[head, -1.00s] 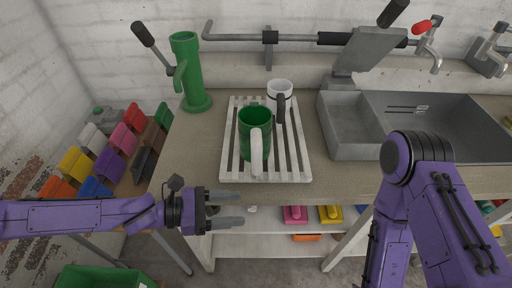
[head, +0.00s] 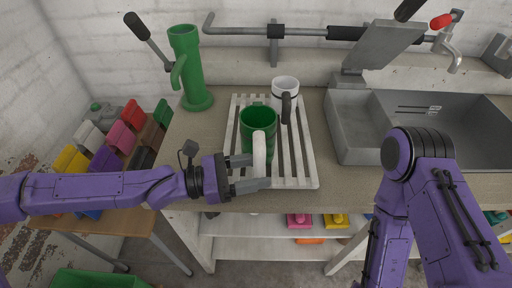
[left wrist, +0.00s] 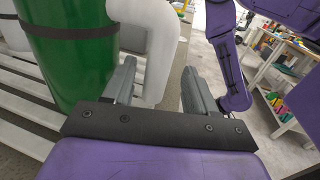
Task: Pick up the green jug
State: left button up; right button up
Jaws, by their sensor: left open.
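The green jug (head: 257,122) stands upright on the white slatted rack (head: 299,181), with its pale handle (head: 259,154) toward me. In the left wrist view the jug (left wrist: 72,50) fills the upper left, and its white handle (left wrist: 150,45) comes down between the fingers. My left gripper (head: 256,174) is open at the rack's front edge. Its fingers (left wrist: 153,85) lie on either side of the handle's lower part, and I see no firm contact. My right arm shows at the right, but its gripper is not in view.
A white mug (head: 285,93) with a dark handle stands just behind the jug on the rack. A green hand pump (head: 187,75) stands left, and a grey sink (head: 357,132) lies right. Shelves with coloured items sit below the worktop (head: 205,145).

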pick_arm(q)
jog(key=x, duration=0.3)
jog(key=shift+w+d+p, duration=0.2)
jog(key=shift+w+p, duration=0.05)
jog(key=shift+p, duration=0.05)
jog(key=shift+a, duration=0.1)
grip_shut()
